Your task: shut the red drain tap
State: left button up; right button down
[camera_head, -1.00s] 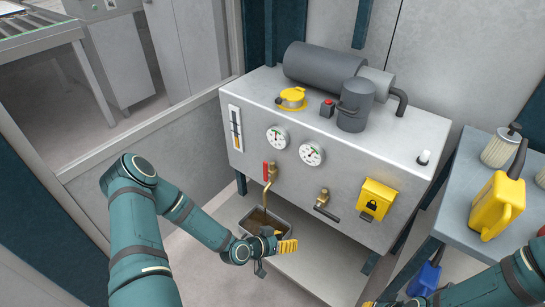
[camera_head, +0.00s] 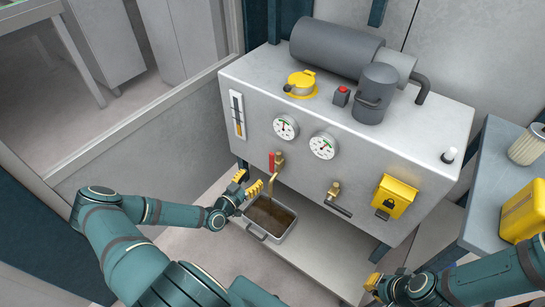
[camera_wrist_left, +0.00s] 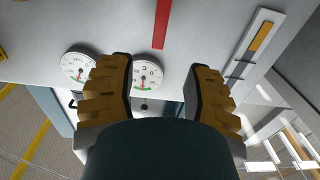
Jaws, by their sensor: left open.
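A brown stream (camera_head: 271,187) runs from the spout into a grey tray (camera_head: 287,233) holding brown liquid. My left gripper (camera_head: 248,182) is open and empty, just left of and below the lever, apart from it. In the left wrist view the red lever (camera_wrist_left: 162,24) shows beyond the open fingers (camera_wrist_left: 165,90), between their lines. My right gripper (camera_head: 372,284) is low at the right, partly hidden by its arm; its opening is unclear.
A second brass valve with a dark handle (camera_head: 338,209) and a yellow lock box (camera_head: 395,197) are on the tank front, right of the tap. Two gauges (camera_head: 322,146) sit above. A side table (camera_head: 487,205) with a yellow can stands right.

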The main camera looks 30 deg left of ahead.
aim_at(271, 159)
pick_arm(q)
jog(key=w, duration=0.4)
jog(key=w+b, duration=0.1)
jog(key=w, duration=0.3)
jog(key=w+d, duration=0.1)
jog(key=w, duration=0.3)
jog(key=shift+w+b, duration=0.1)
jog(key=shift+b, duration=0.2)
grip_shut()
